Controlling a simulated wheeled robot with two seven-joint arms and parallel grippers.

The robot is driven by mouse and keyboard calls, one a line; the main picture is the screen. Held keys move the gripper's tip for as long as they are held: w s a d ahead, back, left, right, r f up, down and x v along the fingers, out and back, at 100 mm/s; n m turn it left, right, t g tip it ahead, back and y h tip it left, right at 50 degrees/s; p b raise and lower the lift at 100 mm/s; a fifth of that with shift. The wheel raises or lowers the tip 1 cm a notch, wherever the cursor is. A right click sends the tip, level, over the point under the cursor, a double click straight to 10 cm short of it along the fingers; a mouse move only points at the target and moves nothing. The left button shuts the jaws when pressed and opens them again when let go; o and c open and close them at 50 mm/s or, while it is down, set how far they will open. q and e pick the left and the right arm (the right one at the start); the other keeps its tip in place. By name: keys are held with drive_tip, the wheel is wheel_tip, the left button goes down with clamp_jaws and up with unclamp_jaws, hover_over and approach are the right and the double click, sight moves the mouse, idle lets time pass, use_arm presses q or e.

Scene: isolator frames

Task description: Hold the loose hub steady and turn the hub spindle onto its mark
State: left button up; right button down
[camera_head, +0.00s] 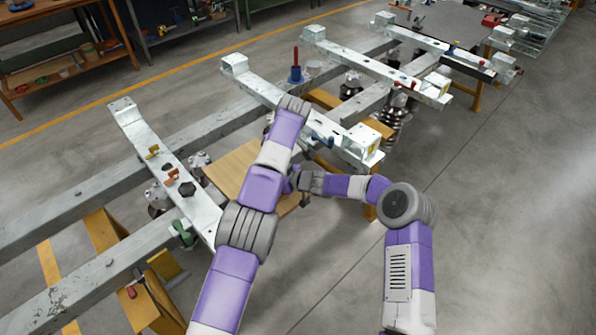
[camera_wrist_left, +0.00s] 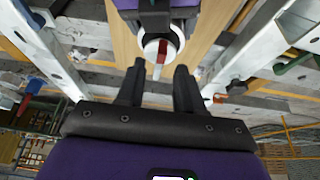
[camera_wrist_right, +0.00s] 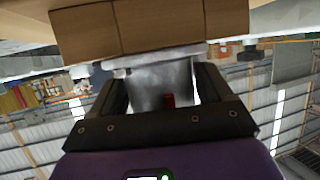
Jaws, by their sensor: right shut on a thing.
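The loose hub (camera_wrist_left: 158,50) shows as a pale round piece in the left wrist view, with a red mark (camera_wrist_left: 162,47) at its middle. In the right wrist view the hub (camera_wrist_right: 160,82) is a grey metal body between the fingers of my right gripper (camera_wrist_right: 162,76), which is shut on it. A small red part (camera_wrist_right: 169,100) shows there too. My left gripper (camera_wrist_left: 160,67) is open, with a gap between its fingers. Its fingertips point at the hub's red middle; whether they touch cannot be told. In the head view my arms hide the hub and fingertips. The spindle's alignment cannot be read.
A wooden board (camera_head: 232,166) lies between the rails under my arms. Galvanised cross beams (camera_head: 150,150) with brackets and bolts stand on both sides. A red-handled tool with a blue base (camera_head: 295,73) stands behind. Clear floor lies right.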

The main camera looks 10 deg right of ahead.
drive_tip(key=shift+s+d+f, duration=0.1)
drive_tip(key=shift+s+f, duration=0.05)
drive_tip(key=shift+f, duration=0.3)
use_arm(q)
drive_tip(key=s+d, duration=0.6)
drive_tip(key=s, duration=0.2)
drive_tip(key=shift+s, duration=0.4)
use_arm(e)
drive_tip(key=shift+c, duration=0.2)
unclamp_jaws()
use_arm(q)
drive_tip(key=shift+f, duration=0.1)
use_arm(e)
drive_tip(key=shift+o, duration=0.2)
drive_tip(key=shift+r, duration=0.1)
drive_tip(key=shift+r, duration=0.15)
